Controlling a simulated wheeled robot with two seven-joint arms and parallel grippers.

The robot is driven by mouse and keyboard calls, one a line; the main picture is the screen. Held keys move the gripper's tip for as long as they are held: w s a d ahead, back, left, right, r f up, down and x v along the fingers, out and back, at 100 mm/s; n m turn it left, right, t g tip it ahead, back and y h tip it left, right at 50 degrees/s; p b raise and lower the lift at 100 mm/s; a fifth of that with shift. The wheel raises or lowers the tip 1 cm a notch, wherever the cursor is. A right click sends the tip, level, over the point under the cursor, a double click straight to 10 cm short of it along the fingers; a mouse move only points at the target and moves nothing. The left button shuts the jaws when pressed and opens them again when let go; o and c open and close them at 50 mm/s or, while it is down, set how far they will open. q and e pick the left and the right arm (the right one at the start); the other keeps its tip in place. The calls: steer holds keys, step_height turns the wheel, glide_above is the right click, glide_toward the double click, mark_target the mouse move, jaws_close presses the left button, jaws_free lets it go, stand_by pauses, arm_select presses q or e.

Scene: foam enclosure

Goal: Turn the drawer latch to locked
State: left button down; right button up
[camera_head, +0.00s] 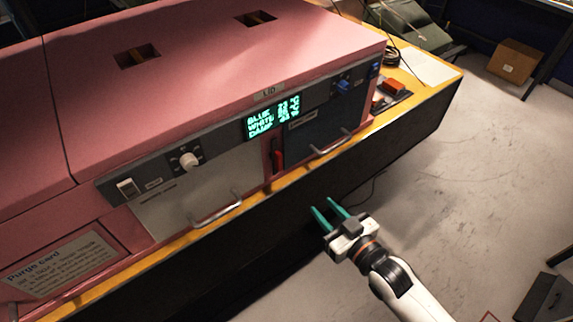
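The pink enclosure's front holds a light drawer front (190,192) on the left and a dark drawer front (320,130) on the right, each with a metal bar handle. A red lever (278,160) stands roughly upright between them. A small blue knob or latch (343,86) sits on the grey strip above the dark drawer. No label tells me which one is the drawer latch. My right gripper (323,206) is open and empty, its teal fingers apart, in front of the bench side, below and right of the red lever. My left gripper is not in view.
The grey strip also carries a white knob (188,160), a rocker switch (127,187) and a lit green display (273,117). A yellow bench edge (190,236) runs below the drawers. A red-topped item (393,87) lies at the bench's right end. Open floor (470,180) lies right.

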steer(key=y, duration=0.2)
glide_toward(281, 162)
steer(key=v, duration=0.3)
steer(key=shift+n+t, duration=0.3)
steer(key=shift+n, duration=0.1)
steer(key=x, duration=0.3)
steer(key=p+x, duration=0.1)
steer(key=x, duration=0.3)
steer(key=p+x, duration=0.1)
steer(key=x, duration=0.3)
steer(key=shift+a+f, duration=0.3)
jaws_close()
